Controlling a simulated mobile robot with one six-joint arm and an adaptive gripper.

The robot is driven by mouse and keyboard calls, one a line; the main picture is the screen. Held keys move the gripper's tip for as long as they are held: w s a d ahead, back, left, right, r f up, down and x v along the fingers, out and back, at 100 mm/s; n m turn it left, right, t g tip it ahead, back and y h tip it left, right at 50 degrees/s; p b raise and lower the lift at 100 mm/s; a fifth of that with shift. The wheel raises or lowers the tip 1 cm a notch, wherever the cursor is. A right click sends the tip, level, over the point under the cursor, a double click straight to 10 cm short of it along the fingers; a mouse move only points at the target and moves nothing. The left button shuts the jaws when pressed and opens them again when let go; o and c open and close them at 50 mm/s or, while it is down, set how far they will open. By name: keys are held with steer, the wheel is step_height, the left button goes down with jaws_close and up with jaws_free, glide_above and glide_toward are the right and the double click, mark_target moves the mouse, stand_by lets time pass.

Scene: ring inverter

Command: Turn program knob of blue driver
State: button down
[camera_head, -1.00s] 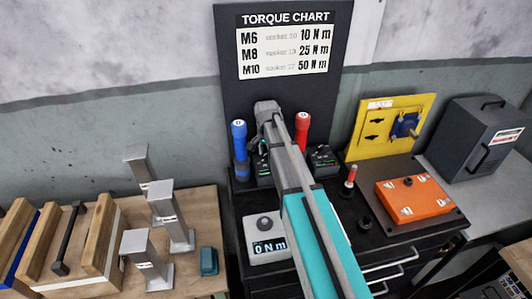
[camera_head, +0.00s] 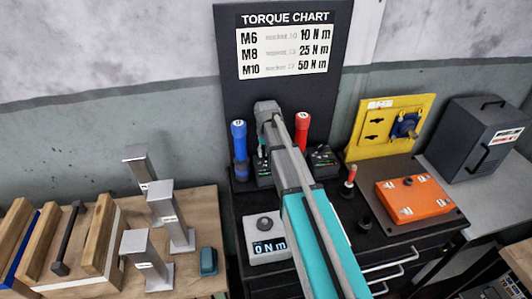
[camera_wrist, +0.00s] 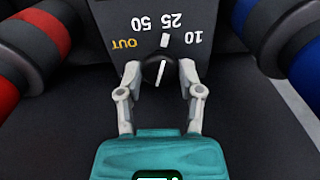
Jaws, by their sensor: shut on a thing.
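In the wrist view a black round knob (camera_wrist: 152,73) with a white pointer line sits on a dark panel (camera_wrist: 100,25) marked OUT, 50, 25 and 10, upside down. The line stands nearly upright, towards a white tick near the 50 and 25 marks. My gripper (camera_wrist: 159,69) has one finger on each side of the knob and is shut on it. The blue driver (camera_wrist: 280,25) is at the right of the panel. In the head view the blue driver (camera_head: 240,146) stands upright left of my arm, which hides the knob.
A red driver (camera_head: 302,131) stands right of my arm; it also shows in the wrist view (camera_wrist: 35,35). A display box (camera_head: 268,254) reads 0 N m. A torque chart (camera_head: 284,50) hangs behind. An orange box (camera_head: 418,200) and a yellow board (camera_head: 370,146) are at the right.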

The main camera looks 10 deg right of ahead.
steer(key=n, duration=0.6)
steer(key=shift+n, duration=0.3)
steer(key=n, duration=0.5)
steer(key=shift+n, duration=0.3)
steer(key=shift+c, duration=1.3)
jaws_free()
